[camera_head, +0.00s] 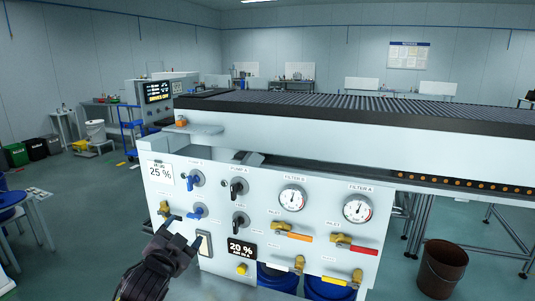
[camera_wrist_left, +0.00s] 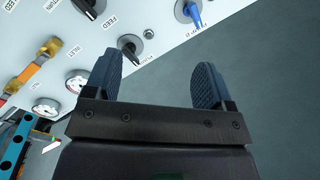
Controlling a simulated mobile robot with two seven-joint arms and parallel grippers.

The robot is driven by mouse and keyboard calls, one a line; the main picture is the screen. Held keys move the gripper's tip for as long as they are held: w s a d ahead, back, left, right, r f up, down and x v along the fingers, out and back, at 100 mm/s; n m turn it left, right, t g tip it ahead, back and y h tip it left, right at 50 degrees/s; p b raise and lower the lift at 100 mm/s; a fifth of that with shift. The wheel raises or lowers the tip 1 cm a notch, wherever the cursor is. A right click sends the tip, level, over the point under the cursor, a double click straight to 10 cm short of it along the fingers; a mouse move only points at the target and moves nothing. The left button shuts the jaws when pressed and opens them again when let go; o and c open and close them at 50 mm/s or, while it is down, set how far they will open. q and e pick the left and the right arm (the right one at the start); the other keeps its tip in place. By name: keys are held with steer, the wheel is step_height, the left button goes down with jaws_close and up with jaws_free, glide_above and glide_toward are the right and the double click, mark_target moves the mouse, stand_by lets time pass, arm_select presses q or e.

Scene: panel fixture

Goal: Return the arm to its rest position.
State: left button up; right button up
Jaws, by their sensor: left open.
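My left gripper (camera_head: 184,231) is in front of the lower left part of the white panel (camera_head: 217,179), near a rocker switch (camera_head: 204,243). It also shows in the left wrist view (camera_wrist_left: 157,75), with its two dark fingers apart and nothing between them. In that view the panel lies beyond the fingers at upper left, tilted, with a black knob (camera_wrist_left: 131,47) and a blue knob (camera_wrist_left: 191,10). I cannot tell the exact gap between fingers and panel. The right gripper is not in view.
A brown bucket (camera_head: 441,269) stands at right. Open floor (camera_head: 95,200) lies left of the panel.

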arm_select(q)
steer(key=s+a+f+n+g+y, duration=0.1)
steer(key=s+a+f+n+g, duration=0.1)
steer(key=s+f, duration=0.8)
steer(key=s+a+f+n+g+y+b, duration=0.1)
steer(key=s+a+f+n+g, duration=0.1)
steer(key=s+f, duration=0.7)
steer(key=s+a+f+n+g, duration=0.2)
steer(key=s+a+f+n, duration=0.1)
steer(key=s+f, duration=0.7)
steer(key=s+n, duration=0.1)
steer(key=s, duration=0.1)
steer(key=shift+s+f+n+y, duration=0.3)
steer(key=shift+y, duration=0.1)
